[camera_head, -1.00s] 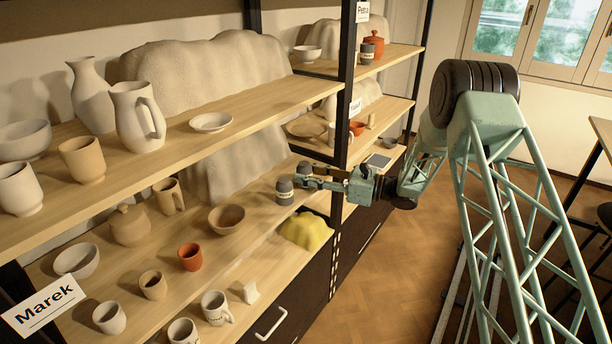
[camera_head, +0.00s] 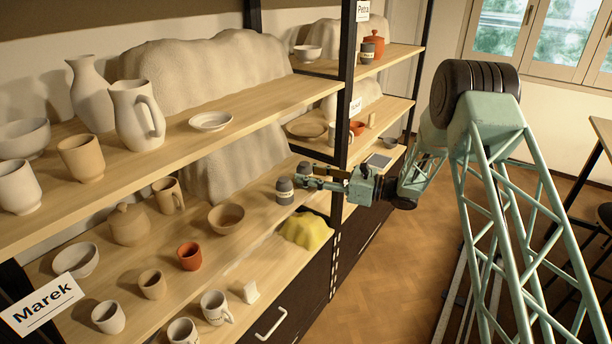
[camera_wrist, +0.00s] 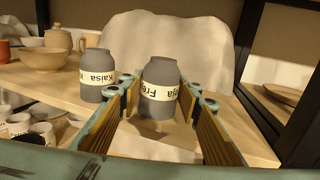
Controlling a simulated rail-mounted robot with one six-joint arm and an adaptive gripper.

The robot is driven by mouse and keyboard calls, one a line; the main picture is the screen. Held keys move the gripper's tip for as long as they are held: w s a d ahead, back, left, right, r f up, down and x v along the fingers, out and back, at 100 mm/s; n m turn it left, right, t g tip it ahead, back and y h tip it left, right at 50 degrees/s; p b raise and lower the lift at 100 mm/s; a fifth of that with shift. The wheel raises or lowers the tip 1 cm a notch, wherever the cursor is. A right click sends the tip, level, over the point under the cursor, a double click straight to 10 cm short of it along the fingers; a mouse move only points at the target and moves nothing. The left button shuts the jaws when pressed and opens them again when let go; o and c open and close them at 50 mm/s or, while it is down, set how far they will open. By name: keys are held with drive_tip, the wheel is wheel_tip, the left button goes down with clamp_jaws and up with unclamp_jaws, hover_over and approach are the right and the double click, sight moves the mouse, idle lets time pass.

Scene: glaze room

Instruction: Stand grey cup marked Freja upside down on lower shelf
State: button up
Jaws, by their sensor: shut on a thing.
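The grey cup marked Freja (camera_wrist: 159,90) is between the fingers of my gripper (camera_wrist: 165,112), which is shut on it. Its lettering reads upside down and its narrow end is up, so the cup is inverted and looks upright-standing, not tilted. In the head view the cup (camera_head: 304,169) is at my gripper (camera_head: 311,177), over the right end of the lower shelf (camera_head: 262,262). I cannot tell whether its rim touches the board. A similar grey cup marked Kaisa (camera_wrist: 97,77), also inverted, stands just left of it; it also shows in the head view (camera_head: 284,190).
A yellow lump (camera_head: 306,231) lies at the shelf's front right. A brown bowl (camera_head: 226,218) and several cups stand further left. A dark shelf post (camera_head: 340,150) rises close to my gripper, and the upper shelf (camera_head: 250,110) overhangs from behind.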

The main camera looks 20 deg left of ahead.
drive_tip(key=shift+f, duration=0.15)
idle(0.3)
drive_tip(key=o, duration=0.9)
drive_tip(key=shift+d, duration=0.1)
drive_tip(key=shift+d, duration=5.9)
